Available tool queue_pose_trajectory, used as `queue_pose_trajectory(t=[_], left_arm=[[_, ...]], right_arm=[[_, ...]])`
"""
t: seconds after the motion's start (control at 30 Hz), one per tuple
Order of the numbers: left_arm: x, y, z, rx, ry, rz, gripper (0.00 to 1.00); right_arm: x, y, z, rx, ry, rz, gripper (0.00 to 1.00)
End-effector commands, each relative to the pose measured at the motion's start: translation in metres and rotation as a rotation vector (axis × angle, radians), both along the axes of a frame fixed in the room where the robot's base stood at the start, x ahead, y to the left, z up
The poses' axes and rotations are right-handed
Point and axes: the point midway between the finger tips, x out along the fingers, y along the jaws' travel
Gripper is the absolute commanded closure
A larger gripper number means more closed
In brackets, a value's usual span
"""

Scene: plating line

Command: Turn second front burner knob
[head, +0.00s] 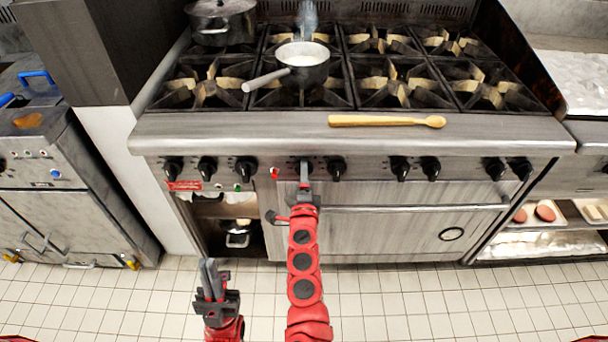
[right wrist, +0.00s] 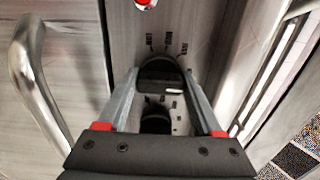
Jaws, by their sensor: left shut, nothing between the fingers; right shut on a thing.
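The stove's front panel (head: 375,148) carries a row of black knobs. My right gripper (head: 304,172) reaches up to the panel and largely covers one knob left of the middle. In the right wrist view the two fingers are closed around the sides of that black knob (right wrist: 160,74), with printed marks around it. A neighbouring knob (head: 337,167) is just to the right of it; a second dark knob (right wrist: 155,120) shows between my fingers in the wrist view. My left gripper (head: 211,278) is shut and empty, low in front of the stove, pointing up.
A saucepan (head: 302,76) sits on the second front burner, with faint steam above. A lidded pot (head: 221,22) stands at the back left. A wooden spoon (head: 375,121) lies on the front ledge. The oven handle (head: 412,209) runs below the knobs.

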Motion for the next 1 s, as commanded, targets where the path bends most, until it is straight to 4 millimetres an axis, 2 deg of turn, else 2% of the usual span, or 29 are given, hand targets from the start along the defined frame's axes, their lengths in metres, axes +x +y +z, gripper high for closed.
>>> queue_pose_trajectory(t=[0.13, 0.17, 0.3, 0.67, 0.87, 1.0], left_arm=[[0.000, 0.000, 0.000, 0.000, 0.000, 0.000, 1.00], [0.000, 0.000, 0.000, 0.000, 0.000, 0.000, 1.00], [0.000, 0.000, 0.000, 0.000, 0.000, 0.000, 1.00], [0.000, 0.000, 0.000, 0.000, 0.000, 0.000, 1.00], [0.000, 0.000, -0.002, 0.000, 0.000, 0.000, 1.00], [0.000, 0.000, -0.004, 0.000, 0.000, 0.000, 1.00]], right_arm=[[0.000, 0.000, -0.001, 0.002, 0.002, 0.000, 0.89], [0.000, 0.000, -0.001, 0.002, 0.001, 0.000, 0.29], [0.000, 0.000, -0.001, 0.001, 0.001, 0.000, 0.06], [-0.004, 0.001, 0.000, 0.002, 0.000, 0.001, 0.06], [-0.031, 0.000, -0.002, 0.002, 0.003, -0.003, 0.06], [-0.062, 0.001, -0.003, 0.000, 0.005, 0.002, 0.06]])
